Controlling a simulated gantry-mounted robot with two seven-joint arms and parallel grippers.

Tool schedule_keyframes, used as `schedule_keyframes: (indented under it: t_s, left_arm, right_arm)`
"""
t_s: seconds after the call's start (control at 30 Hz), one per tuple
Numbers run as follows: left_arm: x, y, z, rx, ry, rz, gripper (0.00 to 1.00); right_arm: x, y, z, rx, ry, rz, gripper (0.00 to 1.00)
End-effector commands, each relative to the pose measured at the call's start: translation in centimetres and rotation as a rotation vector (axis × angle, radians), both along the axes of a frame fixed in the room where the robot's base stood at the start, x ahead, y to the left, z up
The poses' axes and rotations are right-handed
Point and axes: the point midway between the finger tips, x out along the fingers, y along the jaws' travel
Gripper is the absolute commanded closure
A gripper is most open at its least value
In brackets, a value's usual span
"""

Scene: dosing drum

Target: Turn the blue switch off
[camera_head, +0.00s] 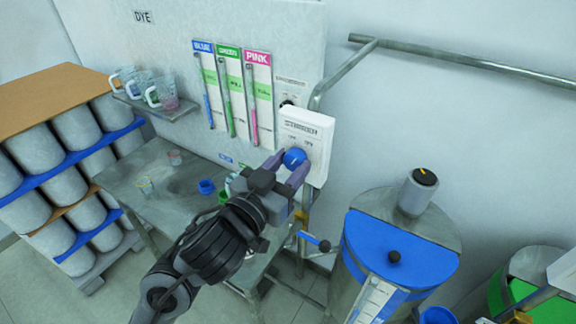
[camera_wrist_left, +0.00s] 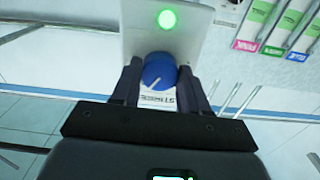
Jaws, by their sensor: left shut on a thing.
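In the left wrist view the knob (camera_wrist_left: 158,70) sits between the two fingers and carries a pale pointer line, tilted in the picture. A green light (camera_wrist_left: 167,19) glows on the box face. My right gripper is not in view.
A metal table (camera_head: 140,178) with small cups stands below left. A drum with a blue lid (camera_head: 385,250) stands at the lower right, a green-lidded one (camera_head: 535,268) beyond it. Blue, green and pink dye gauges (camera_head: 232,90) hang left of the box. A pipe rail (camera_head: 450,62) runs above.

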Motion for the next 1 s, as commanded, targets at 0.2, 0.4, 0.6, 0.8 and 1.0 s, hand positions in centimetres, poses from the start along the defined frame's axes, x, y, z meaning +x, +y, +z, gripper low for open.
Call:
schedule_keyframes:
  t_s: [0.2,0.4,0.6,0.8,1.0]
  left_arm:
    - [0.0,-0.1,0.3,-0.060,0.038,-0.001,0.86]
    - [0.0,-0.1,0.6,-0.179,0.110,0.000,0.86]
    - [0.0,-0.1,0.7,-0.337,0.207,0.002,0.86]
    - [-0.1,-0.1,0.7,-0.498,0.303,0.002,0.86]
    - [-0.1,-0.1,0.6,-0.651,0.392,0.002,0.86]
  right_arm:
    - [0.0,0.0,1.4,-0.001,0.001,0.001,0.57]
    - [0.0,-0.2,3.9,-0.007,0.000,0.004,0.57]
    - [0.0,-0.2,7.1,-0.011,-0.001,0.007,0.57]
    - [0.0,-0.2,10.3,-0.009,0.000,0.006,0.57]
    - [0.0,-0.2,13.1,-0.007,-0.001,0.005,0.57]
